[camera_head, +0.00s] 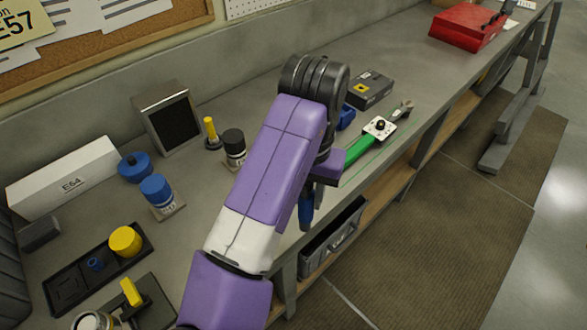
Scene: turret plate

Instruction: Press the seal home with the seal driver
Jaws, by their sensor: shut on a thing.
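My purple arm reaches up across the middle of the bench and bends down at a dark joint. My gripper (307,196) is mostly hidden behind the arm, at the bench's front edge. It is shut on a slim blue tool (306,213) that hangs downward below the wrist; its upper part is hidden. I cannot tell for sure that this is the seal driver. A small white plate (372,127) with a black round centre lies on the bench beyond the gripper, by a green bar (352,153). I cannot make out the seal.
Left of my arm stand blue cylinders (157,188), a black-capped jar (233,143), a yellow-handled piece (210,130) and a black tray (70,290). A dark box (369,89) and red case (466,27) lie farther along. The bench (420,70) is clear between them.

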